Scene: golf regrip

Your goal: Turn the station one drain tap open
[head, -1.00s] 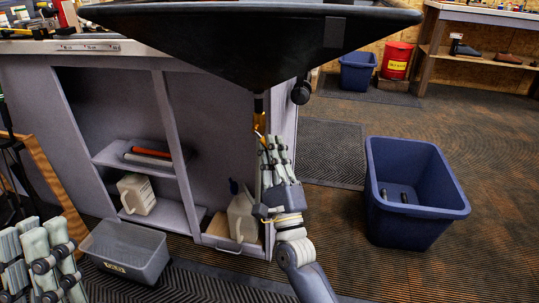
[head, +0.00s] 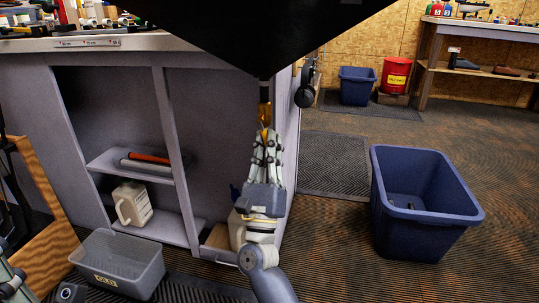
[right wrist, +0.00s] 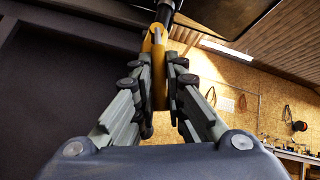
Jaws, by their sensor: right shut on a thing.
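The drain tap (head: 265,112) hangs under the black funnel-shaped basin (head: 290,35), with a yellow lever pointing down. In the right wrist view the yellow lever (right wrist: 158,62) stands upright between my fingers, below a dark pipe. My right gripper (head: 265,140) reaches up from below and is shut on the lever; its fingers hide part of it. In the right wrist view the fingers (right wrist: 158,85) lie on both sides of the lever. My left gripper (head: 12,285) shows only in part at the lower left corner; its jaws cannot be judged.
A grey cabinet (head: 110,90) with shelves stands left of the tap. A cream jug (head: 132,203) is in it. A clear grey bin (head: 118,262) and a blue bin (head: 420,205) stand on the floor. The floor between the cabinet and the blue bin is clear.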

